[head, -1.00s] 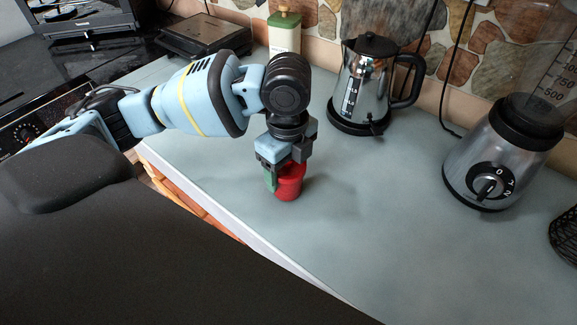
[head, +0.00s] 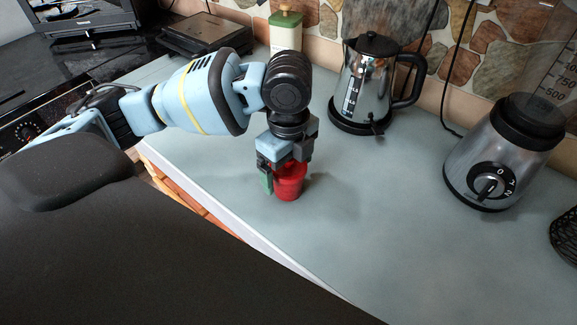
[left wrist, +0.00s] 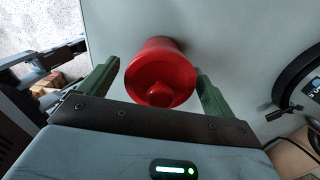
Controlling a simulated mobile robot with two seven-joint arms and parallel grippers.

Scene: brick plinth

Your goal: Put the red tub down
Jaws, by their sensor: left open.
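The red tub (head: 289,184) stands upright on the grey-blue counter (head: 370,230), near its front edge. My left gripper (head: 278,178) is directly above and around the tub, pointing down. In the left wrist view the red tub (left wrist: 160,75) sits between the two green fingers of the left gripper (left wrist: 158,88). The fingers are apart, with a gap visible on each side of the tub. The upper part of the tub is partly hidden by the gripper in the head view. My right gripper is not in view.
A steel kettle (head: 368,85) stands behind and to the right. A blender (head: 497,160) is farther right, with a black wire basket (head: 565,237) at the right edge. A cream canister (head: 286,35) stands behind the arm. The counter right of the tub is clear.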

